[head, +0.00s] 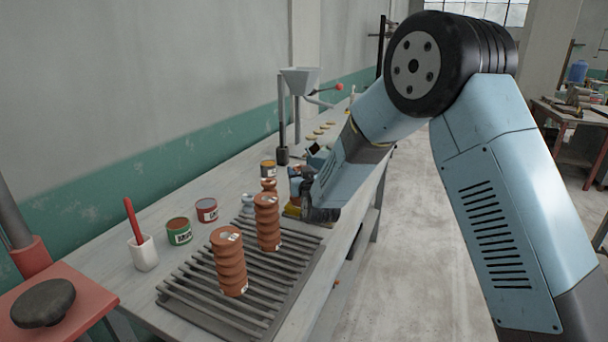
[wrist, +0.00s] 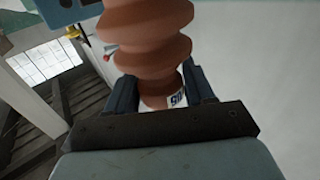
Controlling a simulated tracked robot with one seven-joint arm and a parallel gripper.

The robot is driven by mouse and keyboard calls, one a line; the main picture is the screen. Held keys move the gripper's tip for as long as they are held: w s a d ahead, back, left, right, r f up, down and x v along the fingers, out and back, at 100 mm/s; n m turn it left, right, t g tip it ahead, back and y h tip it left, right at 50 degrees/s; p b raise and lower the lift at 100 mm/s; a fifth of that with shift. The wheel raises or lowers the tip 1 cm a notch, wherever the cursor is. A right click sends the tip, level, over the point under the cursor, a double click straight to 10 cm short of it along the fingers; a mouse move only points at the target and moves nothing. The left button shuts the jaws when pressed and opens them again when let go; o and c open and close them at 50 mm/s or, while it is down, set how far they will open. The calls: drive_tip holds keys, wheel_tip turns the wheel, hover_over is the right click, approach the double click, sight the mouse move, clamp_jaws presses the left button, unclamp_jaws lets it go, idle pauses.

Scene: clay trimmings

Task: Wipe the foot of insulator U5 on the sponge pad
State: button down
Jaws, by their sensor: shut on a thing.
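My gripper (wrist: 162,90) is shut on a ribbed terracotta insulator (wrist: 147,40), with a finger on either side. A white label shows low on it, turned over and partly covered; it appears to read U5. The insulator's far end runs out of the wrist view. In the head view my gripper (head: 305,201) is over the bench beyond the rack, and the arm hides much of it. A yellow thing (head: 291,211), perhaps the sponge pad, shows in part beside it. I cannot tell whether the insulator touches it.
Two terracotta insulators (head: 228,262) (head: 267,223) stand on the slatted rack (head: 190,290). Another (head: 269,185) shows partly behind them. Green (head: 179,231) and red (head: 207,210) cans and a white cup (head: 144,254) stand left. A funnel stand (head: 299,82) rises behind.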

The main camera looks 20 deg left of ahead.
drive_tip(key=d, duration=0.8)
drive_tip(key=shift+s, duration=0.3)
idle(1.0)
drive_tip(key=shift+a, duration=0.1)
drive_tip(key=shift+w+a, duration=0.15)
drive_tip(key=shift+a, duration=1.9)
drive_tip(key=shift+w+a, duration=0.1)
drive_tip(key=shift+a, duration=1.9)
drive_tip(key=shift+w+r, duration=0.1)
drive_tip(key=shift+r, duration=3.5)
